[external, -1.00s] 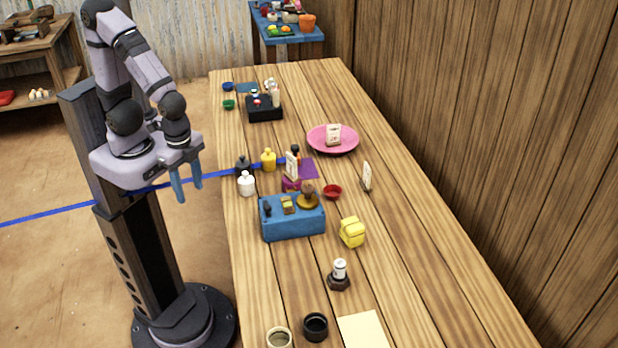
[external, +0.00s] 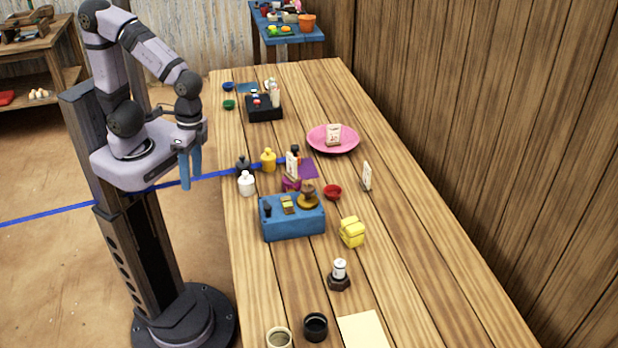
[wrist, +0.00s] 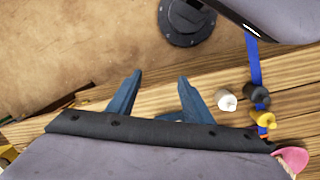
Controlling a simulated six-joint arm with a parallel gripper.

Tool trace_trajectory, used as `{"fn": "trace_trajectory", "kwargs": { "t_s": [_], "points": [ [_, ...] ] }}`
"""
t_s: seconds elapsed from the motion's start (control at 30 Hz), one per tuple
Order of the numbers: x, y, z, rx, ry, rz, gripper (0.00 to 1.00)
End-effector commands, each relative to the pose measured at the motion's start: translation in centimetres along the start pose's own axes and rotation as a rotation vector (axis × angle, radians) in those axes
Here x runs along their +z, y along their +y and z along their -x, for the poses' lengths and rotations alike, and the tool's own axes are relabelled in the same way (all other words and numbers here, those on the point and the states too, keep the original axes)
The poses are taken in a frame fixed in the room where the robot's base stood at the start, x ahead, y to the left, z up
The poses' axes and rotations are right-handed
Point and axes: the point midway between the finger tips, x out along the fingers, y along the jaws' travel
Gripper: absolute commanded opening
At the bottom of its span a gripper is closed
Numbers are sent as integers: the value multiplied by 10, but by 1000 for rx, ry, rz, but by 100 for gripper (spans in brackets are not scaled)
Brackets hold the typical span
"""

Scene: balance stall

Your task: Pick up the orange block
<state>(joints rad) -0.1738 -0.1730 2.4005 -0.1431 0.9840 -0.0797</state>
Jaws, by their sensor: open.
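I cannot make out an orange block in either view. My gripper (external: 190,178) is open and empty, pointing down in the air just left of the long wooden table (external: 420,270). In the wrist view its two blue fingers stand apart (wrist: 158,82), with nothing held between them. A blue box (external: 292,222) on the table, to the right of and below my gripper in the external view, bears small items, among them a brownish piece (external: 308,189).
A yellow container (external: 352,232) stands right of the blue box.

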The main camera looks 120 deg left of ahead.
Motion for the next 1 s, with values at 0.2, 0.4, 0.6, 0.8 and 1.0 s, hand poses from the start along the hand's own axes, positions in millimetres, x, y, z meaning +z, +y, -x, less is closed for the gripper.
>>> {"fn": "trace_trajectory", "kwargs": {
  "t_s": [0.2, 0.4, 0.6, 0.8, 1.0],
  "points": [
    [-29, -16, -5, 169, -70, 428, 46],
    [-76, -50, 0, 426, -140, 943, 46],
    [-125, -117, 13, 739, -186, 1420, 46],
    [-153, -218, 31, 1105, -201, 1816, 46],
    [-150, -306, 46, 1409, -187, 2041, 46]
  ]
}}
